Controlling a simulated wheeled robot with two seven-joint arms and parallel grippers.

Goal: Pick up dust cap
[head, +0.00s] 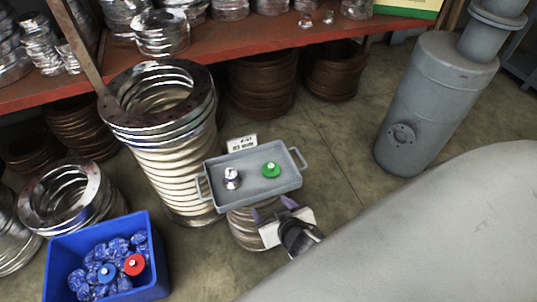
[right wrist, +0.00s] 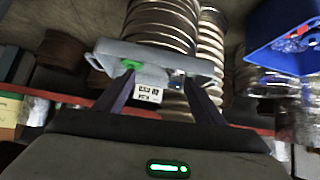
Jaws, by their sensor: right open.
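A green cap (head: 271,169) with a pale centre sits on the right part of a grey two-handled tray (head: 252,192). A small metal fitting (head: 232,178) stands on the tray's left part. A red cap (head: 134,264) and a blue cap (head: 106,272) lie in the blue bin (head: 160,262). My right gripper (head: 272,208) is open and empty, just in front of the tray's near edge. In the right wrist view, the tray (right wrist: 155,51) and the green cap (right wrist: 128,64) appear beyond my right gripper's fingertips (right wrist: 157,74). My left gripper is not in view.
A white label (head: 242,144) stands behind the tray. Stacked metal rings (head: 172,150) rise close on its left. A red shelf (head: 230,42) with metal parts is at the back. A grey cylinder (head: 425,105) stands at the right, with clear floor between it and the tray.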

